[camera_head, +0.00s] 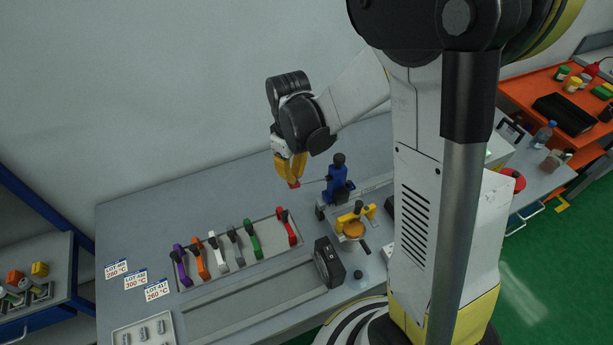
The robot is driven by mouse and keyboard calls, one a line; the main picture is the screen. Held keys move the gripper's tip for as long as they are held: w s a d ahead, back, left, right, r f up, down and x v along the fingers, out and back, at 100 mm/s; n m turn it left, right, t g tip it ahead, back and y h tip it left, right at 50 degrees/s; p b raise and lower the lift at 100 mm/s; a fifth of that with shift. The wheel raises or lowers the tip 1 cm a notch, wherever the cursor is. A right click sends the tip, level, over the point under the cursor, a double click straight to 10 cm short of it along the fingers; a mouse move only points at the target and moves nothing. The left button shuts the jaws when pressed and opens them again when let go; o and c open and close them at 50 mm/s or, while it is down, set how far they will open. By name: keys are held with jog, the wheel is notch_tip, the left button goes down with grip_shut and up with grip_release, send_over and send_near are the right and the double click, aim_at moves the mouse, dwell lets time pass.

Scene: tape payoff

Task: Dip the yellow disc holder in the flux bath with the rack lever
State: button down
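The yellow disc holder (344,219) sits at the rack, right over a round orange-topped vessel (355,230) that looks like the flux bath. I cannot tell whether its disc touches the flux. The blue rack post (337,184) with a black knob on top stands just behind it. A thin rack lever (314,181) sticks out left from the post to a red end. My gripper (292,181) has yellow fingers pointing down at this red end. The fingers look close together around or against it; their gap is too small to judge.
A tray (240,259) left of the rack holds several coloured disc holders. A black box-like device (328,262) stands in front of the rack. Three lot cards (136,281) lie at the bench's left. The bench behind the tray is clear. An orange cart (560,115) stands far right.

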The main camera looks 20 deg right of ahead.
jog(key=shift+r+p, duration=0.9)
jog(key=shift+r, duration=0.7)
jog(key=s+b, duration=0.1)
jog(key=b, duration=0.2)
jog(key=shift+f+m+t, duration=0.1)
jog(key=shift+m+t, duration=0.2)
jog(key=shift+t, duration=0.1)
jog(key=s+f+m+t+b, duration=0.5)
jog(key=s+b, duration=0.6)
jog(key=b, duration=0.7)
jog(key=shift+s+f+t, duration=0.15)
jog(key=shift+s+t, duration=0.2)
jog(key=shift+t, duration=0.35)
